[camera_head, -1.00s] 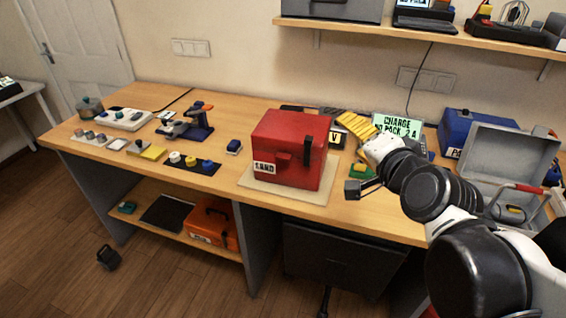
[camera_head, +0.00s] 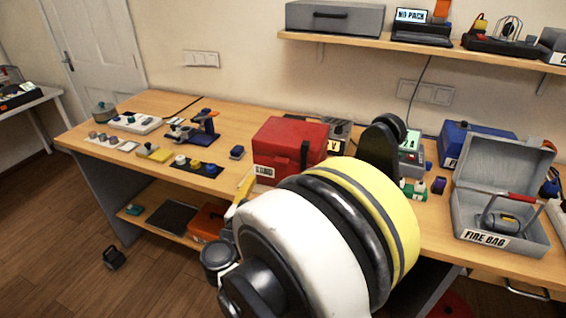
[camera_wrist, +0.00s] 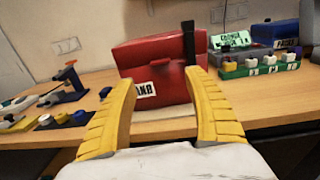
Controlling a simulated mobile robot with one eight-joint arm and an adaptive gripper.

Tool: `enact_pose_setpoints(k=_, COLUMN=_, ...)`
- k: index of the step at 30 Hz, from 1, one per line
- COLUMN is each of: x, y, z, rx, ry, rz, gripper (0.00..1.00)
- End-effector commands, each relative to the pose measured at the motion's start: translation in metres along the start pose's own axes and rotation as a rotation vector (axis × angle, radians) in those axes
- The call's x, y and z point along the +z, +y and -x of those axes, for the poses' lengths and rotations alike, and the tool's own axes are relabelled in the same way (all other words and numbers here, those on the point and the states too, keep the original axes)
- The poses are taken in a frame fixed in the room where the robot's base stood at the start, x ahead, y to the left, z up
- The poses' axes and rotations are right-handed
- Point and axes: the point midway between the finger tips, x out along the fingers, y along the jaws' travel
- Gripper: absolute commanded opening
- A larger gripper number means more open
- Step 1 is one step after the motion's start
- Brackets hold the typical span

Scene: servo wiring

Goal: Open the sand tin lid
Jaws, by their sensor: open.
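The sand tin (camera_head: 287,143) is a red box with a SAND label on its front. Its lid is down. In the head view my arm covers its lower right part. In the wrist view the tin (camera_wrist: 165,72) stands straight ahead, with a black upright strap or handle (camera_wrist: 188,42) at its right side. My gripper (camera_wrist: 160,100) is open and empty, its yellow fingers spread in front of the tin's lower front. The fingers appear short of the tin; contact cannot be made out. In the head view my arm mostly hides the gripper.
An open grey FIRE BAG box (camera_head: 500,205) stands at the right, with a blue case (camera_head: 478,140) behind it. A green block with white-labelled parts (camera_wrist: 258,66) is right of the tin. Small switches and a blue-orange tool (camera_head: 205,130) lie to the left.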

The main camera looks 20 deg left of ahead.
Motion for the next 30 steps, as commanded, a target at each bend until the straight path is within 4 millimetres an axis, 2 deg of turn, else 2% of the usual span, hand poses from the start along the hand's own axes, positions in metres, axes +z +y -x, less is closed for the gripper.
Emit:
enact_pose_setpoints(k=9, x=-0.002, y=-0.002, z=-0.064, rx=-0.003, ry=-0.002, rz=0.004, gripper=0.61)
enact_pose_setpoints(k=13, x=-0.001, y=-0.001, z=-0.083, rx=-0.001, ry=-0.002, rz=0.004, gripper=0.61)
enact_pose_setpoints(k=18, x=0.001, y=-0.001, z=-0.095, rx=0.001, ry=-0.002, rz=0.005, gripper=0.61)
enact_pose_setpoints(k=26, x=0.002, y=-0.001, z=-0.097, rx=0.001, ry=-0.002, rz=0.005, gripper=0.61)
enact_pose_setpoints(k=27, x=0.002, y=-0.001, z=-0.097, rx=0.001, ry=-0.002, rz=0.005, gripper=0.57)
enact_pose_setpoints(k=29, x=0.002, y=-0.001, z=-0.097, rx=0.001, ry=-0.002, rz=0.005, gripper=0.38)
enact_pose_setpoints(k=30, x=0.002, y=-0.001, z=-0.097, rx=0.001, ry=-0.002, rz=0.005, gripper=0.26)
